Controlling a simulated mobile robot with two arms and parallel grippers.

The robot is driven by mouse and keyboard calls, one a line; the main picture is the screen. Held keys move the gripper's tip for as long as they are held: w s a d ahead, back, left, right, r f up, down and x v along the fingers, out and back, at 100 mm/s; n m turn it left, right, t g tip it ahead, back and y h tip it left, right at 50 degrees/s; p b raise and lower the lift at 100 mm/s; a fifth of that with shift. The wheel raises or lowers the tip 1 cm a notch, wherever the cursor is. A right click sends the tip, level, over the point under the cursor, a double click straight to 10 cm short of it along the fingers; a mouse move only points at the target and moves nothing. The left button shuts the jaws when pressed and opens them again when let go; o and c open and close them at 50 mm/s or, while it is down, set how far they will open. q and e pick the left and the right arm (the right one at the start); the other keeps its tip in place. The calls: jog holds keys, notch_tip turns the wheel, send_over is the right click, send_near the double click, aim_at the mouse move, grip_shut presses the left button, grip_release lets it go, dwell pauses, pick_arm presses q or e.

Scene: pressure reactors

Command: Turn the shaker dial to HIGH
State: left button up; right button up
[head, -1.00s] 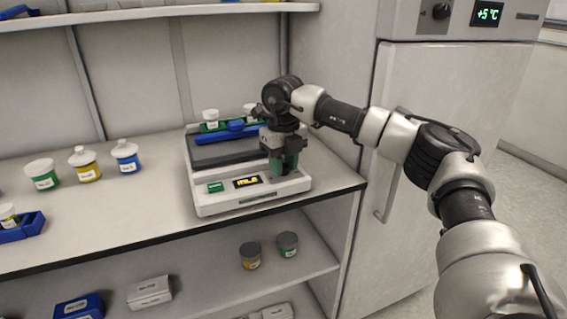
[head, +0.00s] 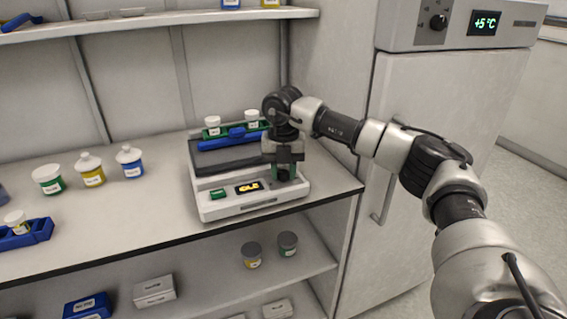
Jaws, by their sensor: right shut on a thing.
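The shaker (head: 248,211) stands on the bench, a white box with a dark platform (head: 216,164) on top. Its front panel has a green button (head: 218,194) and a small display (head: 249,187) with yellow letters, too small to read surely. My right gripper (head: 283,175) points down at the right end of the panel and is shut on the dial, which it largely hides. The dial's setting cannot be read. My left gripper is not in view.
A green rack with white-capped vials (head: 213,125) and a blue clamp bar sit on the shaker. Several jars (head: 131,161) and a blue tray (head: 28,234) stand left on the bench. A fridge (head: 440,120) stands at right. The bench front is clear.

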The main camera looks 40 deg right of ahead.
jog(key=shift+r+m+p, duration=0.2)
jog(key=shift+m+p, duration=0.1)
jog(key=shift+m, duration=0.3)
jog(key=shift+m+p, duration=0.55)
jog(key=shift+m, duration=0.35)
jog(key=m+p, duration=0.3)
jog(key=m, duration=0.2)
jog(key=m+p, duration=0.3)
jog(key=m, duration=0.2)
jog(key=shift+m, duration=0.4)
pick_arm(q)
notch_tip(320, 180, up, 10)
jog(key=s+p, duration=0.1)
jog(key=p, duration=0.1)
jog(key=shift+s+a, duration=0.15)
pick_arm(e)
jog(key=shift+w+f+m, duration=0.1)
jog(key=shift+m, duration=2)
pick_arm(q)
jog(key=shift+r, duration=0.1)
